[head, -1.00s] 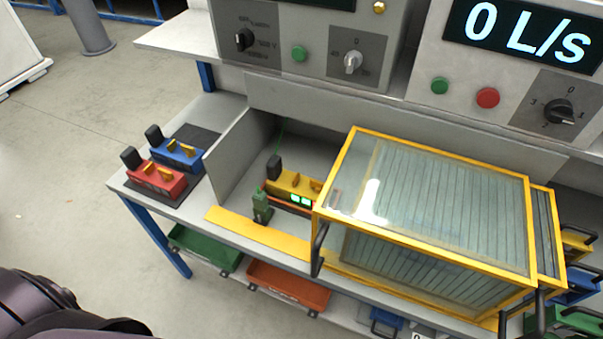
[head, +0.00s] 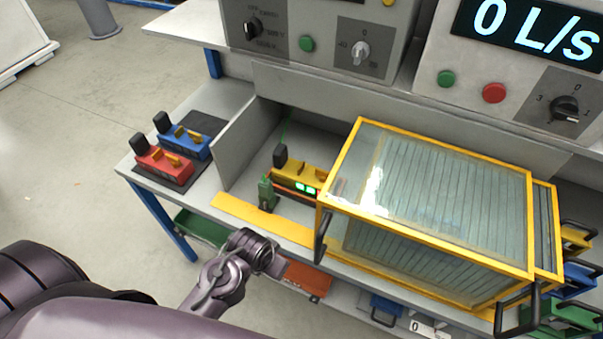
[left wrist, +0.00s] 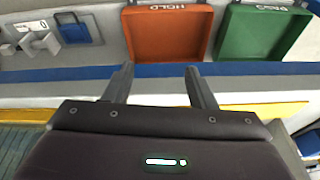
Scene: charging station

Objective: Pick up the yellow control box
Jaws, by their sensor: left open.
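The yellow control box (head: 299,173) sits on the bench in the head view, inside the bay beside the grey divider. It has a black knob, a yellow handle and a lit green display. A small green connector (head: 267,194) stands at its near left end. The box's right end is behind the yellow-framed glass cover (head: 446,180). My left arm reaches in from below, its wrist short of the bench's front edge and apart from the box. In the left wrist view my left gripper (left wrist: 160,82) is open, with nothing between its fingers. My right gripper is not in view.
A red control box (head: 163,165) and a blue one (head: 185,143) sit on a dark mat left of the divider (head: 247,143). A yellow strip (head: 240,211) lines the front edge. Orange (left wrist: 168,34) and green (left wrist: 262,32) trays are below the bench.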

